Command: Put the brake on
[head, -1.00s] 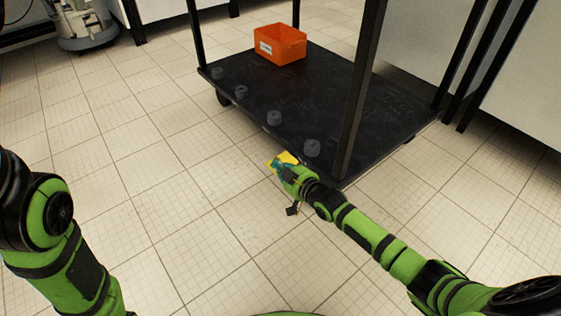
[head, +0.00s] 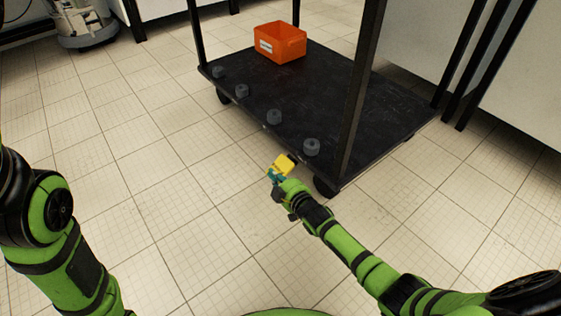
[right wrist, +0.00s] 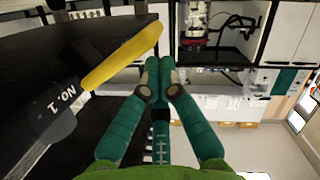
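A yellow pedal (head: 284,163) shows at the near edge of the black cart (head: 330,85). My right gripper (head: 275,177) is low, close in front of the pedal. Its teal fingers (right wrist: 160,62) have their tips together with nothing between them. I cannot tell whether they touch the pedal. The pedal's mount is partly hidden in the head view. My left arm is at the left, its gripper out of view.
An orange bin (head: 280,43) and several grey round weights (head: 274,117) are on the cart's deck. A black post (head: 359,90) rises at the near corner, with a wheel (head: 325,186) below. The tiled floor (head: 130,150) left of the cart is clear.

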